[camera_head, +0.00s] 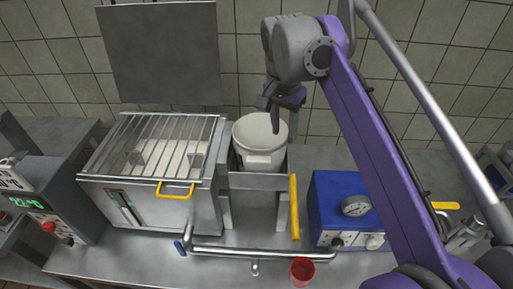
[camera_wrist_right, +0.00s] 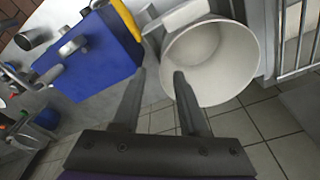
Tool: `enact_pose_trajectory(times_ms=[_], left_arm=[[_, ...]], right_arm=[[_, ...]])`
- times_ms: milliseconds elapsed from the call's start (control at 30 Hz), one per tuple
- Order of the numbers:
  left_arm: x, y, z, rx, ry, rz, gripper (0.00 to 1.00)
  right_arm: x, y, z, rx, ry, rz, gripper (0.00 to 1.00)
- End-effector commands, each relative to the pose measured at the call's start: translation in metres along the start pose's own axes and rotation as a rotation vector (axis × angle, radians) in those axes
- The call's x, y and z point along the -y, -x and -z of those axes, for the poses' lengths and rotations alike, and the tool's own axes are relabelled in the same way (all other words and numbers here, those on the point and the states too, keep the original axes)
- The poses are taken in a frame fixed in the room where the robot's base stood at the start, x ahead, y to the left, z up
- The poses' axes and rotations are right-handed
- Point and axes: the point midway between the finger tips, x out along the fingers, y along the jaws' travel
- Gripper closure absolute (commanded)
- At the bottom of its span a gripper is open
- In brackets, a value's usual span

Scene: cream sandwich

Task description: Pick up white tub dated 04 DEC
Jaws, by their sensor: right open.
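A white open tub (camera_head: 258,138) stands upright in a metal holder behind the front bench edge, with a pale label on its front. The date on the label is too small to read. The tub's round mouth also shows in the right wrist view (camera_wrist_right: 212,62), and it looks empty. My right gripper (camera_head: 272,108) is open and points down over the tub's mouth. My left gripper is not in view.
A metal box with a barred top (camera_head: 150,190) and yellow handle stands left of the tub. A blue box with a gauge (camera_head: 333,190) stands to the right, beside a yellow bar (camera_head: 294,207). A red cup (camera_head: 302,271) sits near the front. A tiled wall is behind.

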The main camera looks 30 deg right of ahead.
Motion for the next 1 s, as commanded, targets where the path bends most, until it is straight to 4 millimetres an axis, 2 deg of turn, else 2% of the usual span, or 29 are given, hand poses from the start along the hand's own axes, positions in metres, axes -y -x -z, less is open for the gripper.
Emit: enact_pose_trajectory(times_ms=[100,367,600,733,933,1000], left_arm=[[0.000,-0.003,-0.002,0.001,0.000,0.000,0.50],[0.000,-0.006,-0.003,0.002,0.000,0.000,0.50],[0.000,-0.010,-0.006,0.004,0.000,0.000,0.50],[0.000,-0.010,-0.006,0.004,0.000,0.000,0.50],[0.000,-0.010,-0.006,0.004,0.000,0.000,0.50],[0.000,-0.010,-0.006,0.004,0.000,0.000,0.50]], right_arm=[[0.000,-0.021,0.000,0.000,0.001,0.001,0.57],[0.002,-0.042,0.001,-0.001,0.003,0.002,0.57],[0.005,-0.077,0.003,-0.001,0.003,0.002,0.57],[0.005,-0.085,0.003,-0.001,0.004,0.002,0.57],[0.005,-0.085,0.003,-0.001,0.004,0.002,0.57],[0.005,-0.085,0.003,-0.001,0.004,0.002,0.68]])
